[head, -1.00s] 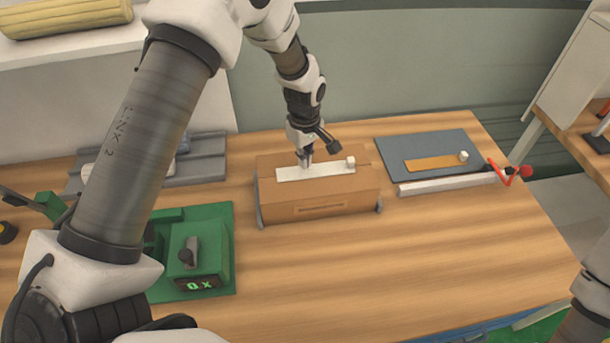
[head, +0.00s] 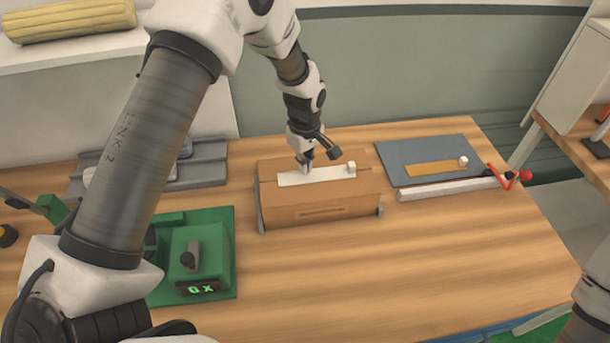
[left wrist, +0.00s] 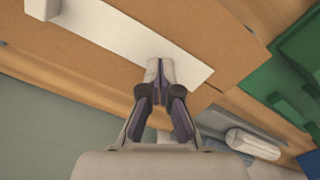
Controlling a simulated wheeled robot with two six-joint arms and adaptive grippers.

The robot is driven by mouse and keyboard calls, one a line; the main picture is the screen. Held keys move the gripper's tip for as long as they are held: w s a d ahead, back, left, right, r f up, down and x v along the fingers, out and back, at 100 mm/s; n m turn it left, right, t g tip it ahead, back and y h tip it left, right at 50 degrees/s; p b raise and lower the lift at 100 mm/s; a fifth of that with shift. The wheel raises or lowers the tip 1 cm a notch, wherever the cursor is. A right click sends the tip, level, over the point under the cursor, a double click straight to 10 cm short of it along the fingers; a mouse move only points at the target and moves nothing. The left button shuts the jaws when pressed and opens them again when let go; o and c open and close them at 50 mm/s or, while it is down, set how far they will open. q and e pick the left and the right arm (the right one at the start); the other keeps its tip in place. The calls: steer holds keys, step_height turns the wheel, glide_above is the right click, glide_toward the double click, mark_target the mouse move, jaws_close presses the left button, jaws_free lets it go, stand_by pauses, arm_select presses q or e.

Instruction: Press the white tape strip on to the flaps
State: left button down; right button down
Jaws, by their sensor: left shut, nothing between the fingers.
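The white tape strip (head: 325,175) lies along the top of a brown cardboard box (head: 320,198), with a small white block (head: 351,168) at its right end. In the left wrist view the strip (left wrist: 120,35) runs across the brown box top (left wrist: 215,30). My left gripper (head: 306,163) points down at the strip near its left end. In the left wrist view its closed fingertips (left wrist: 160,72) are at the strip's edge; they look to be touching it, with nothing between them. The right gripper is out of view; part of my right arm shows at the right edge.
A blue-grey mat (head: 425,150) with an orange strip (head: 430,168) lies right of the box, behind a white bar (head: 445,187) with a red end. A green device (head: 205,260) stands front left. A grey tray (head: 205,165) sits behind it. The front right tabletop is clear.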

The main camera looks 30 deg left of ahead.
arm_select(q)
steer(key=shift+f+b, duration=0.55)
steer(key=shift+f, duration=0.55)
stand_by(0.3)
stand_by(0.7)
step_height(320, 180, up, 7)
steer(key=p, duration=0.6)
stand_by(0.4)
